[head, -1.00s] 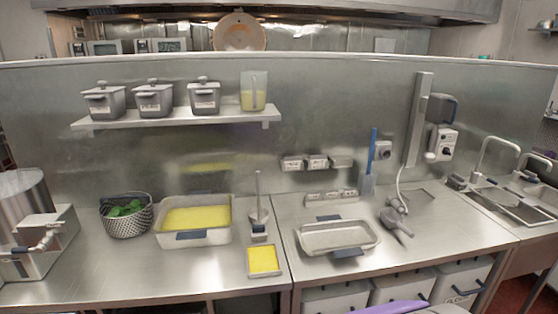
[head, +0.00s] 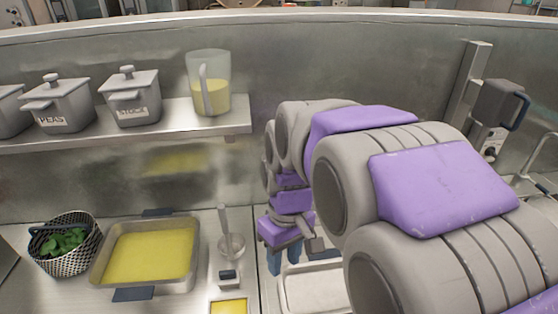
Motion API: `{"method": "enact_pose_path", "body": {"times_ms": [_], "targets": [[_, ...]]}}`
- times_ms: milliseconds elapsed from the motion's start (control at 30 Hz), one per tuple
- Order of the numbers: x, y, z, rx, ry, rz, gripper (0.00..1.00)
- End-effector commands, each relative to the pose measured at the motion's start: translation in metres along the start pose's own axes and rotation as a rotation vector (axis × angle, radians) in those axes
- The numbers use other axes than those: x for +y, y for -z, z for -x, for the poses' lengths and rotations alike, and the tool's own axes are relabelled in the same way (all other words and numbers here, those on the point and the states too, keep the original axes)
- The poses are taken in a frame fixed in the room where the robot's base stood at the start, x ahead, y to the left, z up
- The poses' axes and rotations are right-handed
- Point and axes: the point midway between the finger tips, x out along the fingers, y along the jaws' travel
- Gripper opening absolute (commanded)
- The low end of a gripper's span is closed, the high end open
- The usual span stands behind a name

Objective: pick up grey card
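I cannot make out a grey card in the current head view. My arm covers much of the right side and hides the wall behind it, where small labelled grey holders showed earlier. My gripper (head: 284,258) is at the far end of my arm, above the counter near the back-left corner of a metal tray (head: 312,288). Its two blue fingers stand apart, with nothing visible between them.
A wall shelf (head: 180,133) holds grey lidded pots (head: 131,98) and a jug (head: 210,85) of yellow liquid. A yellow-filled pan (head: 150,252), a basket of greens (head: 64,243), a ladle (head: 230,240) and a small yellow tray (head: 229,306) are on the counter.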

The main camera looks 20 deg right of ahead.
Motion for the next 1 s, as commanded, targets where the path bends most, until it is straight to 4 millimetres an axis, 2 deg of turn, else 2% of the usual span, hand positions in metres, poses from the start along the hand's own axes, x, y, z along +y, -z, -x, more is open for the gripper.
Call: {"method": "enact_pose_path", "body": {"times_ms": [33, 100, 267, 400, 733, 1000], "targets": [[0.006, 0.019, 0.020, 0.008, 0.004, 0.033, 0.39], [0.015, 0.043, 0.037, 0.023, 0.010, 0.085, 0.39], [0.045, 0.095, 0.071, 0.055, 0.026, 0.203, 0.39], [0.080, 0.136, 0.097, 0.093, 0.035, 0.308, 0.39], [0.153, 0.217, 0.137, 0.174, 0.029, 0.563, 0.39], [0.201, 0.268, 0.150, 0.225, -0.006, 0.782, 0.39]]}}
